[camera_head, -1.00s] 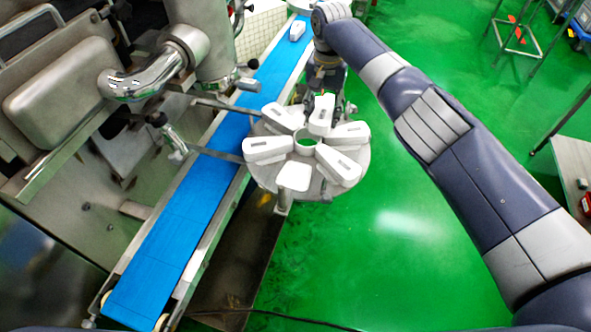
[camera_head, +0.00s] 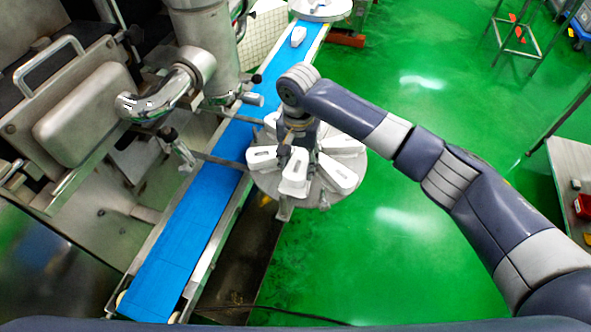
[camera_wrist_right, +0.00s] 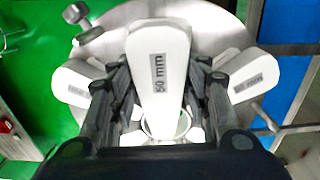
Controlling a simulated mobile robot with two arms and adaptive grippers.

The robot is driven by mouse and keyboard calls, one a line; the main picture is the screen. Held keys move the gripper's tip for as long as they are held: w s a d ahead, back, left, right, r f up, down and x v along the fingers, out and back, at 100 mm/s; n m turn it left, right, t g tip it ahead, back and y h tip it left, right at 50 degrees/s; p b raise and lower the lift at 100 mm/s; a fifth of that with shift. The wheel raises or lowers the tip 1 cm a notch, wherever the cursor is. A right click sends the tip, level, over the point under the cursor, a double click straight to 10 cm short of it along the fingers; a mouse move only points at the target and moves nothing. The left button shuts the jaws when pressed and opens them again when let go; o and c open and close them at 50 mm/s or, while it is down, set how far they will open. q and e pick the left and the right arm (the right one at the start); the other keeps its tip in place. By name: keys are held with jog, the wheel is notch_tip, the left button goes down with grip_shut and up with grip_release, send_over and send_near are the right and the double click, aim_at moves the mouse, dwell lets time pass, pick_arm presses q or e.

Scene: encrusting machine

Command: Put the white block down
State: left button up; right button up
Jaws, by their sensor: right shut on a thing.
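My right gripper (camera_head: 298,150) is over the round metal plate (camera_head: 268,188), with its fingers pointing down. It is shut on a white block (camera_head: 294,180) near the plate's front edge. In the right wrist view the held white block (camera_wrist_right: 160,40) lies between the two dark fingers (camera_wrist_right: 160,88), with a "50 mm" label facing up. I cannot tell whether its underside touches the plate. Other white wedge-shaped blocks sit around the plate, one at the left (camera_head: 265,157) and one at the right (camera_head: 340,176). My gripper hides part of the plate's middle. My left gripper is not in view.
A blue conveyor belt (camera_head: 200,215) runs beside the plate on the left, with a small white piece (camera_head: 299,36) at its far end. The metal machine (camera_head: 85,115) stands left of the belt. A metal-topped table (camera_head: 570,165) is at the right edge. Green floor lies open between.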

aim_at(295, 168)
jog(key=shift+s+a, duration=0.35)
jog(key=shift+s, duration=0.3)
notch_tip(295, 168, down, 3)
jog(key=shift+f+p, duration=0.1)
jog(key=shift+p, duration=0.55)
jog(key=shift+f, duration=0.25)
jog(key=o, duration=1.2)
jog(key=shift+f, duration=0.1)
notch_tip(295, 168, up, 12)
jog(key=b, duration=0.2)
jog(key=shift+b, duration=0.3)
